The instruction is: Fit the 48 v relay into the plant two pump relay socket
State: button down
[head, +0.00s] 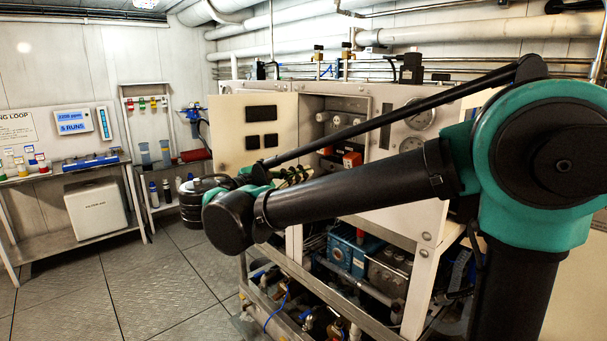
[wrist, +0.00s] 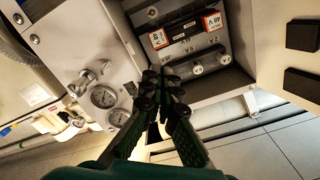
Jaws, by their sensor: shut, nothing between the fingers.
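A red-orange block (wrist: 212,22) labelled 48 V sits inside the open cabinet in the wrist view. A second red-orange block (wrist: 158,38) sits beside it; its label is hard to read. Both orange blocks also show in the head view, one at the left (head: 326,151) and one at the right (head: 352,159). My gripper (wrist: 161,76) is shut and empty, in front of the cabinet opening and apart from both blocks. It is partly hidden behind my arm in the head view. I cannot tell which slot is the plant two pump socket.
The cabinet door (head: 255,135) stands open at the left in the head view. Pressure gauges (wrist: 104,96) and a valve handle (wrist: 86,80) stick out beside the opening in the wrist view. Pumps and pipes (head: 350,250) fill the frame below. The floor (head: 110,290) at left is clear.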

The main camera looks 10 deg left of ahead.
jog(key=x, duration=1.3)
jog(key=shift+w+r, duration=0.15)
jog(key=shift+w+d, duration=0.5)
dwell(0.6)
jog(key=shift+s+a, duration=0.15)
